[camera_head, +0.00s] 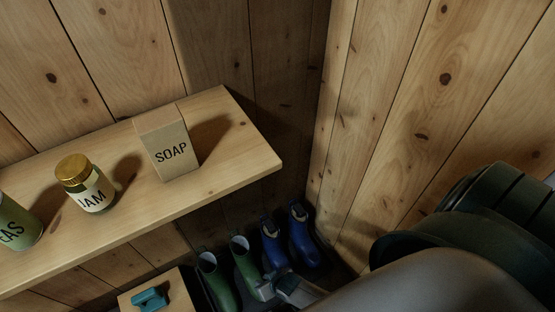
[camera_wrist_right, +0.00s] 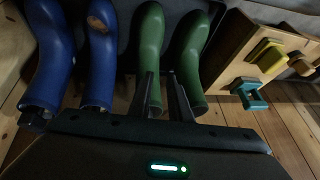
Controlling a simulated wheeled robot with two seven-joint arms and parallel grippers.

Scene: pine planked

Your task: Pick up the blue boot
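Two blue boots stand side by side low in the corner. One blue boot (camera_head: 302,242) is at the right; the other blue boot (camera_head: 273,250) is just left of it. In the right wrist view they are at the left: one (camera_wrist_right: 50,60) at the outer side, the other (camera_wrist_right: 98,65) with a brownish patch. My right gripper (camera_head: 282,287) is low in front of the boots, partly hidden by my arm. In the wrist view its fingers (camera_wrist_right: 162,78) are apart with nothing held, in front of the green boots. My left gripper is out of view.
Two green boots (camera_head: 215,282) (camera_head: 246,268) stand left of the blue ones. A wooden shelf (camera_head: 235,150) above holds a soap box (camera_head: 167,150), a jam jar (camera_head: 88,186) and a can (camera_head: 15,222). A wooden box with coloured pegs (camera_wrist_right: 250,95) is beside the boots.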

